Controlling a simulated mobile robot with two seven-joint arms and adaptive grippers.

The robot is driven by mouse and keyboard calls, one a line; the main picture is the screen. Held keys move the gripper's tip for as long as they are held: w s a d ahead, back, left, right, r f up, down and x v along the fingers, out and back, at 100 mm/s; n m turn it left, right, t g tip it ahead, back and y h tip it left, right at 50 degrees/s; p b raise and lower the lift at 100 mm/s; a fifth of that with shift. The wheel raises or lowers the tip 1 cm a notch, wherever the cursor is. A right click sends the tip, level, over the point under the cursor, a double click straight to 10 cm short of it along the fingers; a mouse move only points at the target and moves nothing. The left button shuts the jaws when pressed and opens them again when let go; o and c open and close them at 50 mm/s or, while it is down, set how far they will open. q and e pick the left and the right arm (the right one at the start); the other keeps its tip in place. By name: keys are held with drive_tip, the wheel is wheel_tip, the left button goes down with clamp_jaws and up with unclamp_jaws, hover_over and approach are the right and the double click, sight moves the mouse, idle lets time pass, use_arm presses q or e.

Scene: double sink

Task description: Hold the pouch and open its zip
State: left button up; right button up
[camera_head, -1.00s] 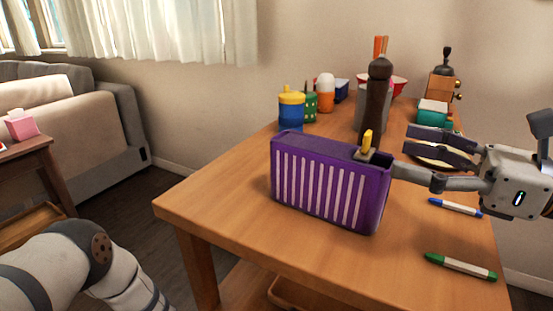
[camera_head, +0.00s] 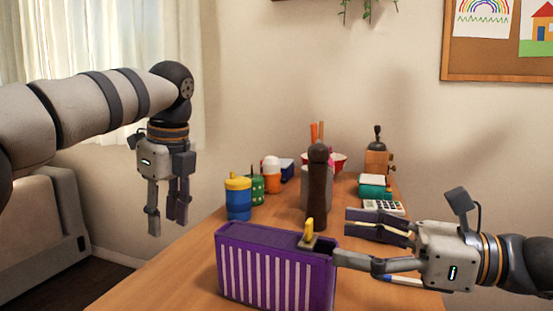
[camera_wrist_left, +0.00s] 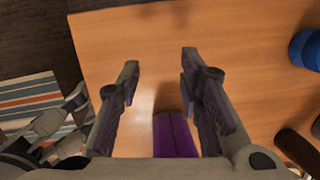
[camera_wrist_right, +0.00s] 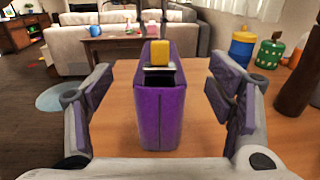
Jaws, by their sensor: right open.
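The purple pouch (camera_head: 268,275) with white stripes stands upright on the table. Its yellow zip pull (camera_head: 309,230) sits on a grey slider at the right end of the top. In the right wrist view, a short dark gap shows on the pouch (camera_wrist_right: 160,115) beside the slider, near my gripper. My right gripper (camera_head: 346,240) is open at the pouch's right end, its fingers spread either side of the zip-pull end; contact is unclear. My left gripper (camera_head: 166,215) is open and empty, pointing down above and left of the pouch. The pouch's purple end (camera_wrist_left: 175,135) shows in the left wrist view.
A dark brown bottle-like object (camera_head: 318,190) stands behind the pouch. A blue-and-yellow cup (camera_head: 238,197) stands at back left. A calculator (camera_head: 384,207) and a blue-and-white marker (camera_head: 402,281) lie to the right. The table (camera_head: 180,270) is clear left of the pouch.

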sight(334, 287)
drive_tip(key=f, duration=0.8)
drive_tip(key=shift+w+a+f, duration=0.1)
drive_tip(key=shift+a+f, duration=0.05)
drive_tip(key=shift+a, duration=0.25)
drive_tip(key=x, duration=0.5)
drive_tip(key=shift+w+a, duration=0.1)
drive_tip(key=shift+a, duration=0.1)
drive_tip(key=shift+w+a, duration=0.3)
drive_tip(key=shift+a, duration=0.3)
use_arm(q)
drive_tip(key=s+d+r+m+t+h, duration=0.1)
drive_tip(key=s+d+r+m, duration=0.3)
drive_tip(key=d, duration=0.3)
drive_tip(key=s+d+r+m, duration=0.3)
drive_tip(key=d+m, duration=0.3)
drive_tip(key=d, duration=0.2)
drive_tip(key=s+d+r+m+t+h, duration=0.1)
drive_tip(key=s+d+r+m, duration=0.3)
drive_tip(key=d, duration=0.4)
drive_tip(key=shift+s+r+m+t+h, duration=0.35)
drive_tip(key=shift+r+m, duration=0.25)
drive_tip(key=shift+r, duration=0.3)
use_arm(e)
drive_tip(key=c, duration=1.3)
